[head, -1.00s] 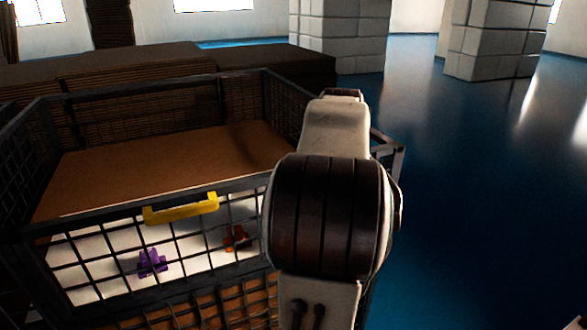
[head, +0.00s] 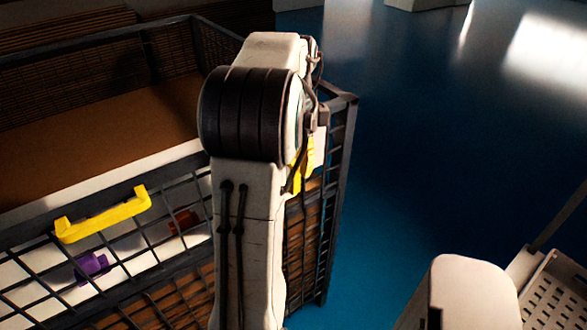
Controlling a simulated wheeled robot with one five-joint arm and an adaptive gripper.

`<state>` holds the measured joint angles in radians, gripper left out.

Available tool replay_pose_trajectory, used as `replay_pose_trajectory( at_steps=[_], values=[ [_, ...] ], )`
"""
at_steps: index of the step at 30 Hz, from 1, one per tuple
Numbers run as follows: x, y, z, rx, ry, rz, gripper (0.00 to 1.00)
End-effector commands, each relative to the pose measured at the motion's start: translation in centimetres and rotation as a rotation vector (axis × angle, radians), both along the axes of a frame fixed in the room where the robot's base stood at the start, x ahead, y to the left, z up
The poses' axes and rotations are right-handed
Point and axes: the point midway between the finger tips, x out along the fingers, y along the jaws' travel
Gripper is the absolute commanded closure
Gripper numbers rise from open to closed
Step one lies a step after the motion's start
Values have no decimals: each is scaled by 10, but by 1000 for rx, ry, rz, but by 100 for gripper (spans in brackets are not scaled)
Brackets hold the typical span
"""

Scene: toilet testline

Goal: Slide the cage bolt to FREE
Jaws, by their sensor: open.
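The dark wire cage (head: 340,190) fills the left and centre of the head view. A yellow handle (head: 103,214) sits on the top rail of its mesh front. A second yellow piece (head: 303,166) shows at the cage's right side, partly hidden behind my arm; I cannot tell whether it is the bolt. No FREE marking can be read. My arm rises in front of the cage, bends at a dark ribbed joint and reaches over the cage's right end. My gripper's fingers do not show; the arm hides that area.
A purple item (head: 91,266) and a reddish-brown item (head: 184,221) lie behind the mesh front. A brown panel (head: 120,150) spans the cage's interior. Open blue floor (head: 430,150) lies right of the cage, with pale block bases (head: 425,3) at the back.

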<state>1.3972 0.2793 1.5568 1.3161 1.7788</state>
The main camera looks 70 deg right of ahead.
Motion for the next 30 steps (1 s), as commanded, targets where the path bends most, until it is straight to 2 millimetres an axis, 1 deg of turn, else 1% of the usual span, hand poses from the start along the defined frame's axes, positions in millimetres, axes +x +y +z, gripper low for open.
replay_pose_trajectory(
  at_steps=[1, 3, 7, 18, 19, 30],
  values=[
    [0, 1, -6, 3, 1, 1, 59],
    [0, 0, -12, 2, 0, 1, 59],
    [0, 0, -20, 0, 0, 1, 59],
    [0, 0, -23, 0, 0, 2, 59],
    [0, 0, -23, 0, 0, 2, 55],
    [0, 0, -23, -1, 0, 2, 89]
  ],
)
